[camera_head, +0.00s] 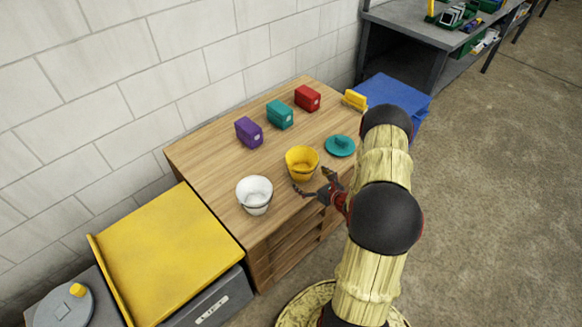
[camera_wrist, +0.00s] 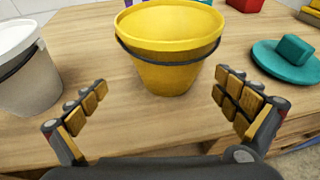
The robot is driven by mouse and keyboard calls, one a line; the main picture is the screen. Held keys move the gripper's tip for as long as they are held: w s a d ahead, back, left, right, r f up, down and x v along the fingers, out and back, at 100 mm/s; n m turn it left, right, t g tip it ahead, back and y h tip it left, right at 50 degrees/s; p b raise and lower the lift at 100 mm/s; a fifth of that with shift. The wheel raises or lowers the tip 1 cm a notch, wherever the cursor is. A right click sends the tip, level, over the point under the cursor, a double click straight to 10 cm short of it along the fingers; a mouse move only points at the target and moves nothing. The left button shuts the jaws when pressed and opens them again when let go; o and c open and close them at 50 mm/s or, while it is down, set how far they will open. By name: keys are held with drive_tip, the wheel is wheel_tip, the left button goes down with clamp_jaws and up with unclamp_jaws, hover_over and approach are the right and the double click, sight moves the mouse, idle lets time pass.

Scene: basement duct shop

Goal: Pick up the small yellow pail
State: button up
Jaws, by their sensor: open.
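The small yellow pail (camera_head: 301,164) stands upright on the wooden cabinet top, near its front edge. It has a dark handle lying against its side. In the wrist view the yellow pail (camera_wrist: 170,62) is straight ahead, beyond my fingertips and roughly centred between them. My gripper (camera_head: 315,188) is open and empty at the front edge of the cabinet, just in front of the pail. In the wrist view both fingers of my gripper (camera_wrist: 160,98) are spread wide, with bare wood between them. Neither finger appears to touch the pail.
A white pail (camera_head: 254,194) stands left of the yellow one. A teal lid-like disc (camera_head: 340,146) lies to the right. Purple (camera_head: 249,132), teal (camera_head: 280,115) and red (camera_head: 307,98) boxes line the back. The wooden cabinet (camera_head: 205,160) adjoins a wall (camera_head: 150,70).

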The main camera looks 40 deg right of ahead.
sight(296, 164)
drive_tip(key=shift+d+r, duration=0.1)
drive_tip(key=shift+d, duration=0.35)
drive_tip(key=shift+w+d+m+h, duration=0.15)
drive_tip(key=shift+w+m+h, duration=0.05)
drive_tip(key=shift+m+h, duration=0.1)
drive_tip(key=b+x, duration=0.1)
drive_tip(key=x, duration=0.1)
drive_tip(key=b+x, duration=0.1)
drive_tip(key=x, duration=0.2)
drive_tip(key=b+x, duration=0.1)
drive_tip(key=x, duration=0.1)
drive_tip(key=shift+w+r, duration=0.2)
drive_tip(key=shift+w, duration=0.05)
drive_tip(key=shift+c, duration=0.8)
drive_tip(key=c, duration=1)
